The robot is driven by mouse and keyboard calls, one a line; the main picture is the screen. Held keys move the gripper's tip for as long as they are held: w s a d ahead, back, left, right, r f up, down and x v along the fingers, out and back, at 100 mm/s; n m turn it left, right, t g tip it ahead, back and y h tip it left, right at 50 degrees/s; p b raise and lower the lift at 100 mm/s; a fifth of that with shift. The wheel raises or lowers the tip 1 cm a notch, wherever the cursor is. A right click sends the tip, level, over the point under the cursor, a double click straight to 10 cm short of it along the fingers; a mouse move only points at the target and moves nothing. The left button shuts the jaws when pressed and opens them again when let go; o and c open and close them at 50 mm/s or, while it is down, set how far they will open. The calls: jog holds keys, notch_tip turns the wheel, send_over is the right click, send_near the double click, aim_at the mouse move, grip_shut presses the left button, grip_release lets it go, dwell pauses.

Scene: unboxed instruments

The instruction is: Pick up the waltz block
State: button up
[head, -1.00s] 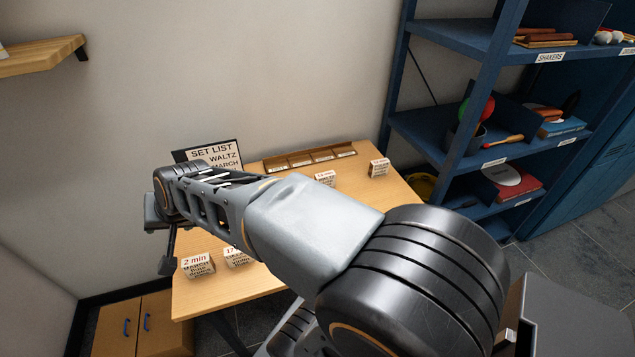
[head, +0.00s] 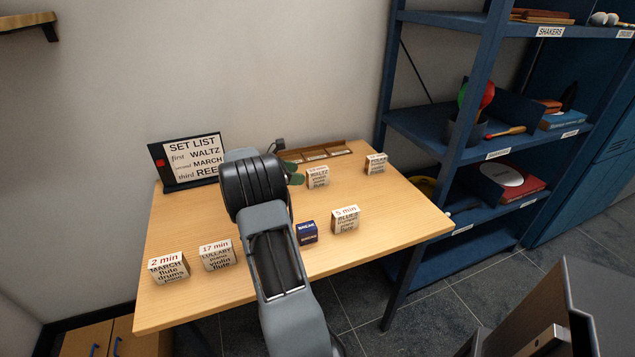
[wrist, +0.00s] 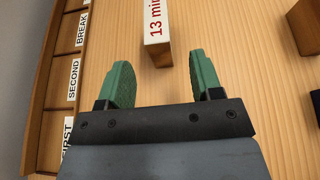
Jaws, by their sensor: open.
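The waltz block (head: 317,178) stands upright on the table near the back, right of my arm's end; its small print seems to read WALTZ. In the wrist view a block marked "13 min" (wrist: 156,28), seemingly the same one, is cut off by the top edge. My gripper (wrist: 160,66) is open, its green fingers apart and nothing held. The block's near end lies ahead of and between the fingertips, touching neither. In the head view my gripper (head: 289,163) is mostly hidden behind my wrist, just left of the block.
March (head: 169,268), lullaby (head: 217,255) and blues (head: 345,219) blocks, a dark blue box (head: 307,232) and another block (head: 376,164) stand on the table. The slotted wooden rack (wrist: 44,100) lies left in the wrist view. The set-list board (head: 190,160) stands at the back left.

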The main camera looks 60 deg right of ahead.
aim_at(314, 176)
jog(key=shift+x, duration=3.7)
jog(key=c, duration=1)
